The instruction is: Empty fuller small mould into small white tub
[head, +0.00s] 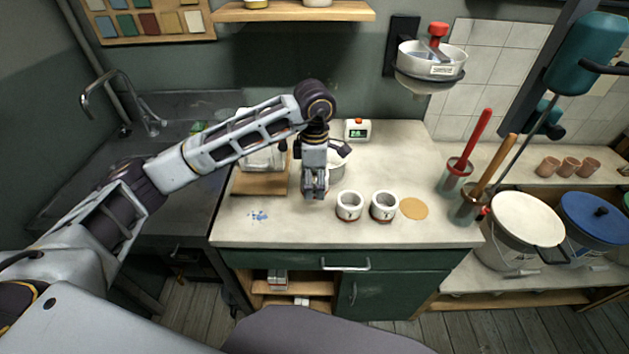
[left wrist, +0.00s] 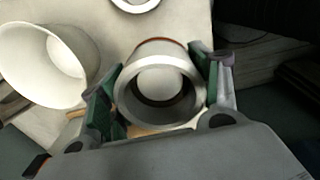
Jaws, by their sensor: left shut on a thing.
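My left gripper (head: 314,191) is above the counter, just in front of a white tub (head: 337,166). In the left wrist view it is shut on a small round mould (left wrist: 160,88) with a grey rim and a reddish band; its mouth faces the camera, with white inside. In the head view the held mould is mostly hidden by the fingers. The white tub (left wrist: 48,65) is beside it, apart from it, in the wrist view. Two white moulds with reddish bases (head: 349,206) (head: 384,206) stand upright to the right of the gripper. My right gripper is out of view.
A wooden board (head: 262,184) with a glass vessel (head: 264,157) is left of the gripper. A tan disc (head: 413,208) lies right of the moulds. A small timer (head: 357,130) stands behind. Tool pots (head: 455,178) and a lidded bucket (head: 526,220) are at the right.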

